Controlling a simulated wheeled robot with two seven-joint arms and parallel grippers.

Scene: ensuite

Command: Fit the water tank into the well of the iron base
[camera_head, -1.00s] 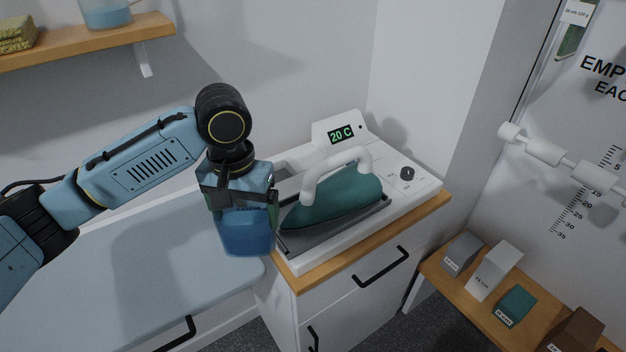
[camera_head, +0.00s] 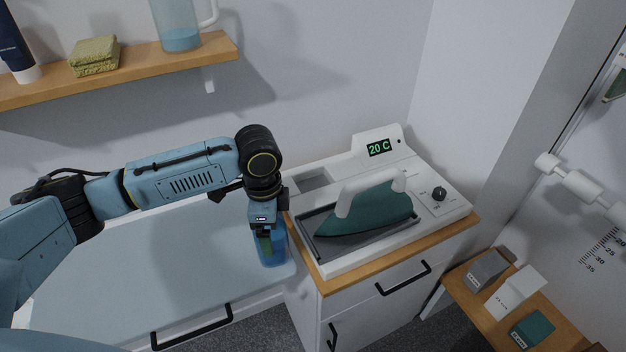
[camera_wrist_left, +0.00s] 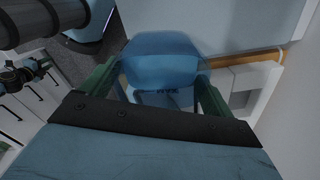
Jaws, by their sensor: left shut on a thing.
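The blue translucent water tank (camera_head: 273,250) hangs below my left gripper (camera_head: 266,236), just left of the iron base's near-left corner. In the left wrist view the tank (camera_wrist_left: 163,65) sits between the two green fingers of my left gripper (camera_wrist_left: 158,92), which is shut on it. The white iron base (camera_head: 350,264) stands on the cabinet. Its rectangular well (camera_head: 313,181) is open and empty at the back left, behind the iron. The well also shows at the right of the left wrist view (camera_wrist_left: 240,100).
A teal iron (camera_head: 372,212) with a white handle rests on the base. The display (camera_head: 379,148) reads 20 C. A wooden shelf (camera_head: 120,70) with a jug (camera_head: 180,25) is above. A pale blue board (camera_head: 190,270) lies left of the base; small boxes stand lower right.

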